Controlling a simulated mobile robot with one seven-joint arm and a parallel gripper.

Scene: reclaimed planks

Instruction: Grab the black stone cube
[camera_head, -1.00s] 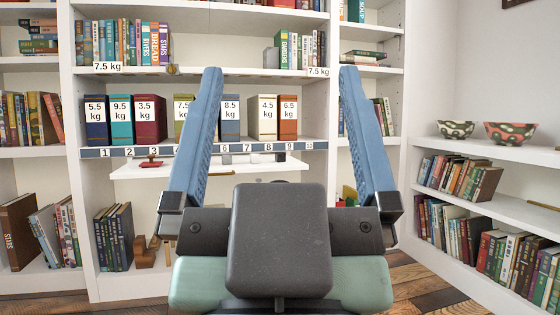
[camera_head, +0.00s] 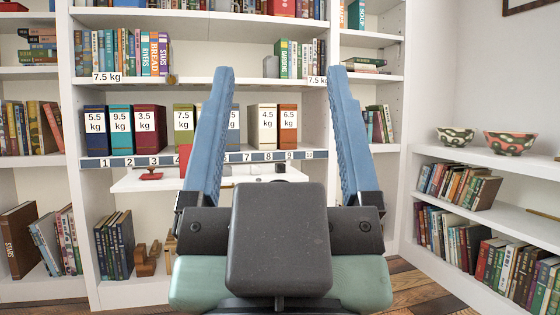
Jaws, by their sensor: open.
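A small dark object (camera_head: 280,168), possibly the black stone cube, sits on the white pull-out board (camera_head: 140,183) below the numbered shelf strip. It is too small for me to be sure of its shape or material. My gripper (camera_head: 280,75) is open and empty, with two long blue fingers pointing up and forward. The dark object appears between the fingers in the picture, well beyond them and touching neither. My gripper's body hides part of the board and what lies below it.
Weight-labelled binders (camera_head: 133,130) stand on the numbered shelf. A red stamp-like object (camera_head: 151,174) and a small white object (camera_head: 255,169) are on the board. Patterned bowls (camera_head: 510,142) stand on the right shelf.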

